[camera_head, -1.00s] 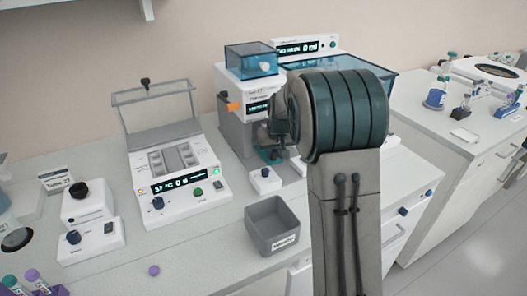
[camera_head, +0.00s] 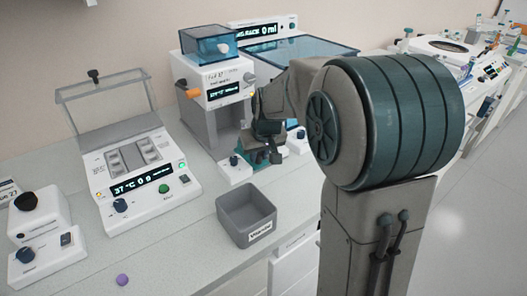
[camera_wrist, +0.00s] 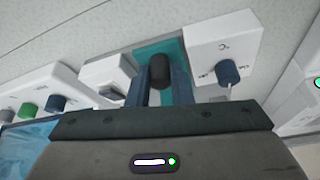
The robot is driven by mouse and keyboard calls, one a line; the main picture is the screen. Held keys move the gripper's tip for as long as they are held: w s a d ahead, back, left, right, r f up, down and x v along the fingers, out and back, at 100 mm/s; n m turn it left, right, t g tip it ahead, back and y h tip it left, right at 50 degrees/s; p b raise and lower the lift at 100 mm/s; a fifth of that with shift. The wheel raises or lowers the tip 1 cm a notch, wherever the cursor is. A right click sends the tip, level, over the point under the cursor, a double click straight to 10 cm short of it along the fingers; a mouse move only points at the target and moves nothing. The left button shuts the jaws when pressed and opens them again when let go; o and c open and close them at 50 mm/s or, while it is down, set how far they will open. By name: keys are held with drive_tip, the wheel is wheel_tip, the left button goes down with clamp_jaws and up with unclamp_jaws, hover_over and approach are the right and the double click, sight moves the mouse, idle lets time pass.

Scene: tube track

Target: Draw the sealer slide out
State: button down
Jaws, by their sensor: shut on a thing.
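The sealer (camera_head: 215,82) is a white unit with a blue clear hood, a small display and an orange knob, on a grey stand at the back of the bench. The teal slide (camera_head: 252,158) shows low in front of it, partly hidden by my arm. In the wrist view the teal slide (camera_wrist: 148,48) carries a black knob (camera_wrist: 159,72). My gripper (camera_wrist: 160,85) has its two blue fingers on either side of this knob and is shut on it. In the head view my gripper (camera_head: 275,153) is small and mostly dark against the slide.
A small white box with a dark knob (camera_head: 235,168) stands close beside the slide. A grey open bin (camera_head: 246,213) is in front. A white heater with a raised clear lid (camera_head: 140,175) stands to the left. A purple cap (camera_head: 122,280) lies on the bench.

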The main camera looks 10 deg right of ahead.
drive_tip(key=shift+s, duration=0.1)
drive_tip(key=c, duration=1.3)
unclamp_jaws()
drive_tip(key=shift+s, duration=0.1)
drive_tip(key=shift+r, duration=0.1)
drive_tip(key=shift+s+d+r+p, duration=0.1)
drive_tip(key=shift+r+p, duration=0.35)
drive_tip(key=shift+r, duration=0.05)
drive_tip(key=p+v, duration=0.4)
drive_tip(key=v, duration=0.2)
drive_tip(key=shift+s+r, duration=0.25)
drive_tip(key=shift+r, duration=0.1)
drive_tip(key=shift+d, duration=0.1)
